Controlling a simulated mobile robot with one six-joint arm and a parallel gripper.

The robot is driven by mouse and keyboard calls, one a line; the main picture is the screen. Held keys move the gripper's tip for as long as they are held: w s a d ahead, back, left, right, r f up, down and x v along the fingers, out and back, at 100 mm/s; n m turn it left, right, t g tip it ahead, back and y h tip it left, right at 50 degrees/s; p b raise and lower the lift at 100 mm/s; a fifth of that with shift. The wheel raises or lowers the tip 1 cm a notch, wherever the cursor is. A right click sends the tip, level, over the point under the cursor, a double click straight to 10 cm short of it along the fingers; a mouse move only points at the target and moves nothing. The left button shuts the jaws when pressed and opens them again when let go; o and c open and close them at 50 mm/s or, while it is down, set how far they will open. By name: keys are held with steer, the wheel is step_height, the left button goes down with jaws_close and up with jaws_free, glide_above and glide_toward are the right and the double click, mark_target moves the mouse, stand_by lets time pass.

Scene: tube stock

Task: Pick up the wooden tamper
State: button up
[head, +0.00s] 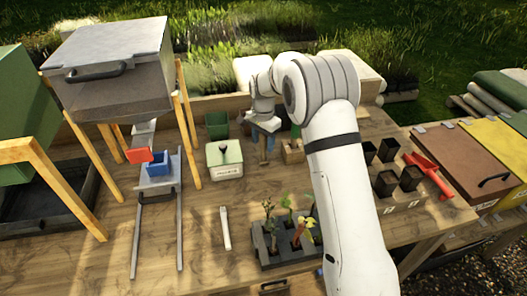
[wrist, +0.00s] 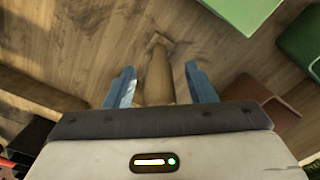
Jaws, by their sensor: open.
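The wooden tamper (wrist: 160,78) shows in the wrist view as a pale brown wooden piece between the two blue fingers of my gripper (wrist: 161,88). A gap shows on each side of it, so the fingers are open and not closed on it. Its lower part is hidden by the gripper body. In the head view my gripper (head: 262,133) points down over the table, and a thin part of the tamper (head: 263,153) shows below the fingers.
A green box (head: 224,160) with a dark knob stands left of the gripper, with a green pot (head: 217,125) behind it. A small wooden block (head: 292,152) is close on the right. A dark seedling tray (head: 283,250) stands in front. Black pots (head: 387,150) stand further right.

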steer(key=shift+c, duration=0.4)
jaws_close()
steer(key=shift+r, duration=0.1)
